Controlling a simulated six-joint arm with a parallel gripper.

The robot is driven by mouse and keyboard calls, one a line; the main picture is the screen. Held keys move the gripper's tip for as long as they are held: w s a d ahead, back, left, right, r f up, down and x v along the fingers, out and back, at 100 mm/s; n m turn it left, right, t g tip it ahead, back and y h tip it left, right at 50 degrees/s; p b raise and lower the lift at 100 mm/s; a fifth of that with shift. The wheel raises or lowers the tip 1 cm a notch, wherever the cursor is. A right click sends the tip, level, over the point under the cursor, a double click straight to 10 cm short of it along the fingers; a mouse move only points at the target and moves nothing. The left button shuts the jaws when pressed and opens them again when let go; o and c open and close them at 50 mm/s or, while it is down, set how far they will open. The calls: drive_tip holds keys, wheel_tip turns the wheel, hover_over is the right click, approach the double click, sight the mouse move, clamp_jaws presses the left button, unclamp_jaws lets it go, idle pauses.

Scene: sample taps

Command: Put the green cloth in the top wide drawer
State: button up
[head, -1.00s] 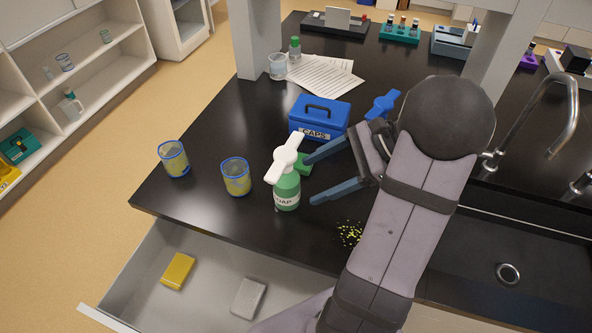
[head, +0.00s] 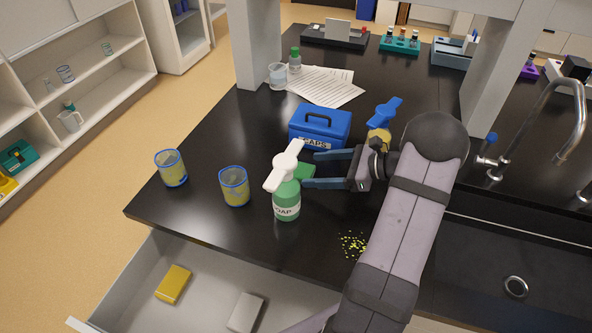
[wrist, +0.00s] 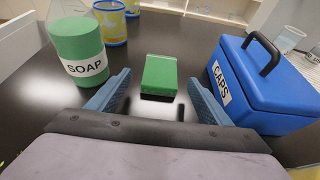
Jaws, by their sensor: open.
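The green cloth (wrist: 159,75) is a small folded block on the black bench. In the wrist view it lies just ahead of and between the fingertips of my gripper (wrist: 158,90), which is open and empty. In the head view the cloth (head: 304,172) is partly hidden behind the soap bottle, and my gripper (head: 310,170) reaches it from the right with a finger on either side. An open drawer (head: 205,275) below the bench's front edge holds a yellow block (head: 173,284) and a pale grey block (head: 246,312).
The soap bottle (head: 287,200) stands close to the cloth, left of my gripper in the wrist view. The blue CAPS box (head: 320,127) is close on the other side. Two blue-rimmed beakers (head: 234,186) (head: 171,168) stand further left. Yellow crumbs (head: 353,245) lie near the front edge.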

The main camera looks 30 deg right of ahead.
sight(302, 170)
drive_tip(key=shift+w+a+f+p, duration=0.1)
drive_tip(key=shift+w+a+p, duration=0.25)
drive_tip(key=shift+a, duration=0.05)
drive_tip(key=shift+p+x, duration=0.75)
drive_tip(key=shift+x, duration=1.35)
drive_tip(key=shift+d, duration=0.1)
drive_tip(key=shift+c, duration=0.3)
drive_tip(key=c, duration=1.1)
drive_tip(key=shift+c, duration=0.3)
